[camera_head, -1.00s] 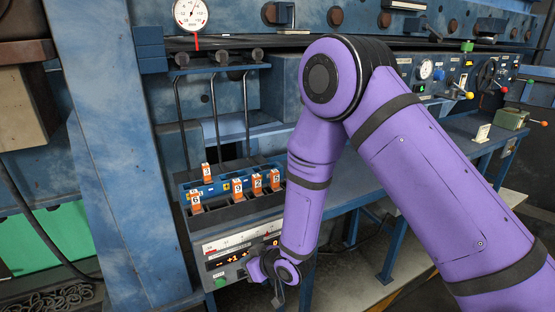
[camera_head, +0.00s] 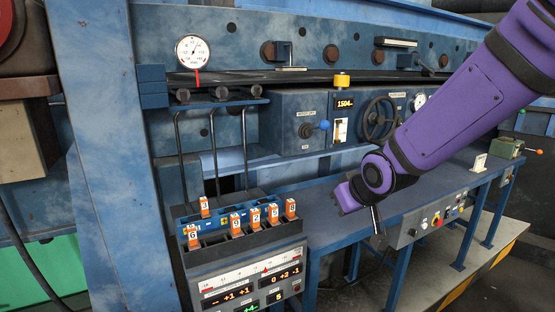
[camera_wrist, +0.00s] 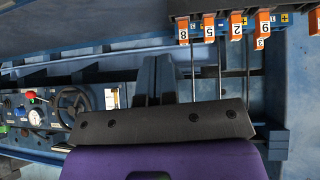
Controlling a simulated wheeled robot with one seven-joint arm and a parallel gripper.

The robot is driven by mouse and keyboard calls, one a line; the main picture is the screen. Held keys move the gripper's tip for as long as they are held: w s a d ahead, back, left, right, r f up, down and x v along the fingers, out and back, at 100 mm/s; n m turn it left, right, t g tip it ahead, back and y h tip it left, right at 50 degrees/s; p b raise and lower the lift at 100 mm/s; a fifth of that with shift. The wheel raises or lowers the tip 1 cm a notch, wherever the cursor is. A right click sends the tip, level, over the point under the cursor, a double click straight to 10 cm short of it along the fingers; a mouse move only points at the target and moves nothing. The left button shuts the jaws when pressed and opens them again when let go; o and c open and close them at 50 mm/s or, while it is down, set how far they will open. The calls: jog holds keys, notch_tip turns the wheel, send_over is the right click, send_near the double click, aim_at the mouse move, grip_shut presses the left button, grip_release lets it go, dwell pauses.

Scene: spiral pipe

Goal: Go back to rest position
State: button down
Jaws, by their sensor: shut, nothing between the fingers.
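My gripper (camera_head: 377,226) hangs at the end of my purple arm in the head view, in front of the blue bench, to the right of the display box. Its slim fingers are shut with nothing visible in them, and it touches nothing that I can see.
The display box (camera_head: 250,270) carries several orange numbered tags (camera_head: 235,225) in dark slots; the tags also show at the wrist view's top (camera_wrist: 209,28). The bench top (camera_head: 330,205) is mostly clear.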

jog(key=s+d+r+m+g+h, duration=0.1)
jog(key=s+d+r+m+h, duration=0.15)
jog(key=s+d+r, duration=0.85)
jog(key=s+d+r+m+g, duration=0.1)
jog(key=s+d, duration=0.3)
jog(key=s, duration=1)
jog(key=shift+s+d+m, duration=0.2)
jog(key=shift+s+m, duration=0.05)
jog(key=shift+m, duration=0.5)
